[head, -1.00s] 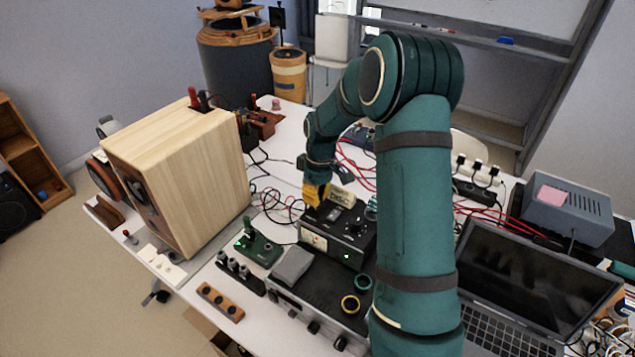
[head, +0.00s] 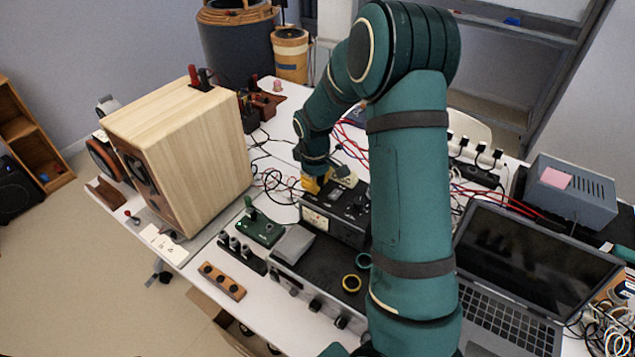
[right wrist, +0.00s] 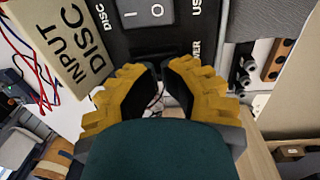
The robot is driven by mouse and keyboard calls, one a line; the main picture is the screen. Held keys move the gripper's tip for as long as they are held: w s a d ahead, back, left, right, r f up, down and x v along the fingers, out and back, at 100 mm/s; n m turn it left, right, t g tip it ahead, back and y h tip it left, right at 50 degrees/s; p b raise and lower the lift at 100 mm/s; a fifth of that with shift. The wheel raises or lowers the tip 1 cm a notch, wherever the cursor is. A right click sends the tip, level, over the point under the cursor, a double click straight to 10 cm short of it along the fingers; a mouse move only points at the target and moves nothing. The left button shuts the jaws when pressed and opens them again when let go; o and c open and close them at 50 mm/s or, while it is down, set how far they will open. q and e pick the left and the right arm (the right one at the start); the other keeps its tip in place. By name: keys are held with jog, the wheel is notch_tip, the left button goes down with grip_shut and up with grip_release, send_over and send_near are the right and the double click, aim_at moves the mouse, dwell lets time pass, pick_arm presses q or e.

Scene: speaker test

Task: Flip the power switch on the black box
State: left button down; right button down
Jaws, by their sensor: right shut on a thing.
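The black box (head: 347,216) stands on the table, with a meter on its front and dark controls on top. My left gripper is out of view.
A wooden speaker (head: 185,165) stands at the left. A black amplifier (head: 318,275) with a grey block and tape rings lies in front of the box. A laptop (head: 530,275) is at the right. Cables (head: 275,185) run behind the box. My right arm hides part of the table.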

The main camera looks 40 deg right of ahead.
jog(key=shift+s+a+f, duration=0.2)
jog(key=shift+a+f, duration=0.1)
jog(key=shift+f, duration=0.15)
jog(key=shift+d, duration=0.25)
jog(key=shift+w+d+r, duration=0.1)
jog(key=shift+w+d, duration=0.05)
jog(key=shift+d, duration=0.4)
jog(key=shift+w+r+p, duration=0.15)
jog(key=shift+r+p, duration=0.3)
jog(key=shift+r, duration=0.15)
jog(key=r+p, duration=0.1)
jog(key=r, duration=0.1)
jog(key=a+r+p, duration=0.1)
jog(key=r, duration=0.1)
jog(key=shift+r+p, duration=0.15)
jog(key=shift+p, duration=0.2)
notch_tip(320, 180, up, 9)
jog(key=a, duration=0.1)
jog(key=shift+s+a, duration=0.25)
jog(key=shift+a, duration=0.05)
